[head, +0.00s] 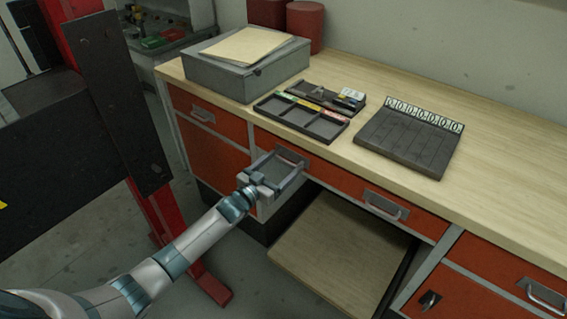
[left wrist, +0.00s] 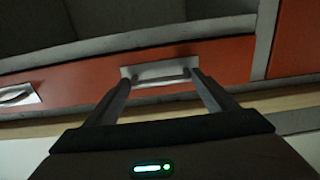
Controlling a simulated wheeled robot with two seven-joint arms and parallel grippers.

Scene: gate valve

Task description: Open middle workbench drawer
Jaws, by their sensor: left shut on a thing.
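The middle drawer (head: 335,179) is a wide orange-red front under the wooden worktop, with two metal pull handles. It looks flush with the workbench. My left gripper (head: 288,161) is at its left handle, with its fingers reaching to the handle's two ends. In the left wrist view, the fingers (left wrist: 160,78) are at either end of the silver handle (left wrist: 160,70), shut on it. The drawer's right handle (head: 385,205) is free and also shows in the left wrist view (left wrist: 17,95). My right gripper is not in view.
On the worktop (head: 490,195) stand a grey metal box (head: 230,75), a divided tray (head: 310,120) and a dark board with ringed tags (head: 410,140). A low wooden shelf (head: 340,250) lies below the drawer. A red post (head: 165,220) stands left of my arm.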

